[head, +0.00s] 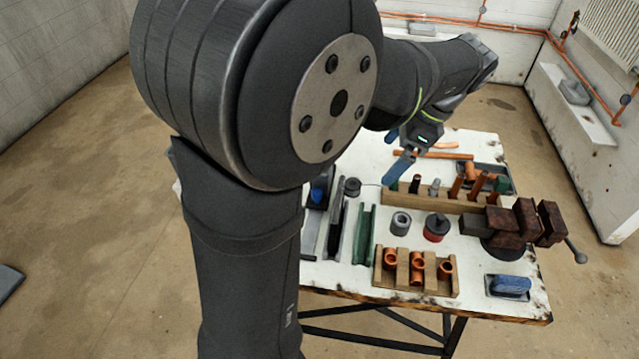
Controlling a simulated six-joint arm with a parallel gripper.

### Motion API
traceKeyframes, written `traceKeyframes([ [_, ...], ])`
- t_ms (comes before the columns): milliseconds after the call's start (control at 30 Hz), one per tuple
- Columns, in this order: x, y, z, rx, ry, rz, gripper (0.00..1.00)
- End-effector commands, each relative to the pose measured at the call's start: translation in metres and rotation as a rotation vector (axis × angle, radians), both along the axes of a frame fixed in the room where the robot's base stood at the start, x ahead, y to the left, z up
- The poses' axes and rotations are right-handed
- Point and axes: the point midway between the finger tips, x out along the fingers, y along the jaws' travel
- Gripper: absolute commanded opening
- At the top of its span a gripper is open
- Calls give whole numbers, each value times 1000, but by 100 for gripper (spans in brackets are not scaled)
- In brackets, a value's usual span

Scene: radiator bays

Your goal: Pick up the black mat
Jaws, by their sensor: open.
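My gripper (391,160) has blue fingers. It is open and hangs over the back part of the white worktable (335,277), behind the wooden block with copper fittings. I see nothing between the fingers. I cannot clearly make out the black mat. A dark flat piece (484,168) lies at the table's back right, partly covered by copper and green parts; I cannot tell whether it is a mat or a tray. Another dark flat thing (9,283) lies on the floor at the left edge, cut off by the frame. My arm hides the table's left part.
A long wooden block (440,201) holds several upright fittings. A rusty vise (512,222) stands at the right. A wooden rack (411,283) with copper tees is at the front. A grey ring (401,223), a red-and-black can (436,228) and a blue item (509,285) stand nearby.

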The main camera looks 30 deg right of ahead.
Motion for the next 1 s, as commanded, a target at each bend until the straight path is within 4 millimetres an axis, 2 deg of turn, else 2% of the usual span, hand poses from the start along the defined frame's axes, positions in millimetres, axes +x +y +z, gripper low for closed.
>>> traceKeyframes([
  [233, 0, 0, 1, 0, 0, 0, 100],
  [267, 0, 0, 1, 0, 0, 0, 96],
  [500, 0, 0, 1, 0, 0, 0, 49],
  [567, 0, 0, 1, 0, 0, 0, 40],
  [867, 2, 1, 0, -7, 0, 21, 40],
  [1000, 14, 11, -6, -73, -1, 188, 40],
])
